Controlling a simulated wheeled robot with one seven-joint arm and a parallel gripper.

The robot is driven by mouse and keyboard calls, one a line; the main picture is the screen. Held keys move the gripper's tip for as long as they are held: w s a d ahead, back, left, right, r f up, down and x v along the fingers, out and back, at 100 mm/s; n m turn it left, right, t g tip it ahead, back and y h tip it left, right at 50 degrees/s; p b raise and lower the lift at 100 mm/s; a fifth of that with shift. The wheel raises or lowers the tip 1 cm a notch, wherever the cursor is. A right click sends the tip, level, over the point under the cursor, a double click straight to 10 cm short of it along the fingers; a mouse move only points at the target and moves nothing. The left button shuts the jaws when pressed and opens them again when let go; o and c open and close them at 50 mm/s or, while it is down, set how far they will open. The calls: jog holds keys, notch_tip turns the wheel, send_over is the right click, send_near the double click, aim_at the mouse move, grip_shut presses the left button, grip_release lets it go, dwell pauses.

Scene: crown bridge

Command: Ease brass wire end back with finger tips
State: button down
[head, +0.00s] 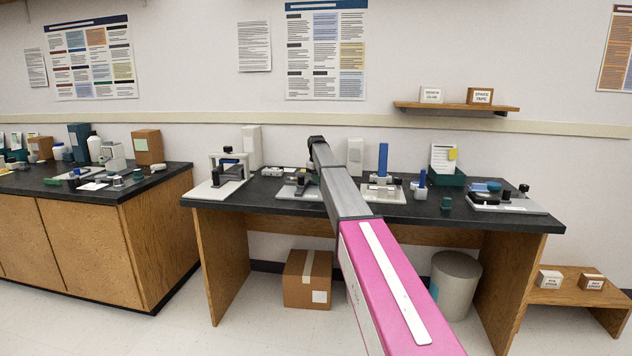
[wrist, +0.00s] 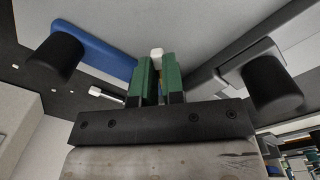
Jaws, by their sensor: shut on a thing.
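My gripper (wrist: 157,70) shows in the wrist view as two green fingers close together. A small pale piece (wrist: 157,54) shows at their tips, and the fingers are shut on it. I cannot make out a brass wire end; the piece is too small to name. A blue bar (wrist: 95,48) with a black knob (wrist: 55,58) lies to the left of the fingers. A grey bar (wrist: 225,65) with another black knob (wrist: 270,84) lies to the right. In the head view my arm hides the gripper and part of a grey plate (head: 290,193) on the bench.
The dark bench (head: 420,215) carries a white stand (head: 215,187), a blue post (head: 383,160) on a pale base, a green tray (head: 452,179) and a grey plate with knobs (head: 510,205). A shelf (head: 455,108) is above. A carton (head: 307,280) and a bin (head: 455,285) stand below.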

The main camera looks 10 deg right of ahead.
jog(key=shift+w+d+n, duration=0.25)
jog(key=shift+d+n, duration=0.05)
jog(key=shift+n, duration=0.7)
jog(key=shift+w+d+n, duration=0.25)
jog(key=shift+d+n, duration=0.05)
jog(key=shift+n, duration=0.7)
jog(key=c, duration=1.5)
grip_release()
